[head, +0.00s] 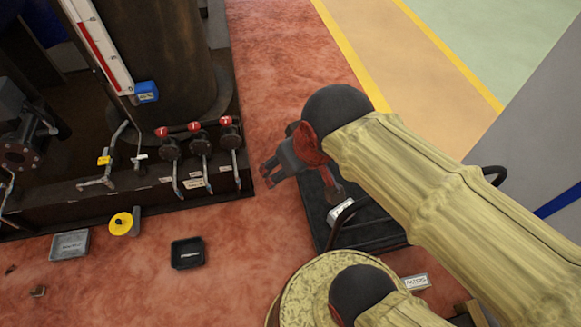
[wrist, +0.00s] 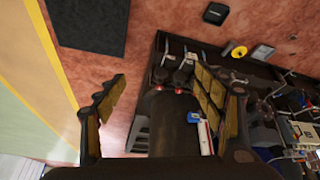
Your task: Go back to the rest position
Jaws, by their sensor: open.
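My gripper (head: 272,172) is in the head view, beside the right end of the dark dispenser base (head: 110,190), above the red floor. In the wrist view my gripper (wrist: 150,88) has its two fingers spread wide, with nothing between them. My arm, in a yellowish sleeve, reaches in from the lower right of the head view. Several red-topped valves (head: 200,142) stand along the dispenser's front edge, left of my gripper and apart from it. The valves also show in the wrist view (wrist: 182,72), near the right finger.
A black platform (head: 345,225) lies under my forearm, partly hidden. A small black tray (head: 187,253), a grey tray (head: 69,245) and a yellow round item (head: 121,224) sit on the red floor. A large dark column with a white gauge (head: 100,45) stands at upper left. Open floor lies at top middle.

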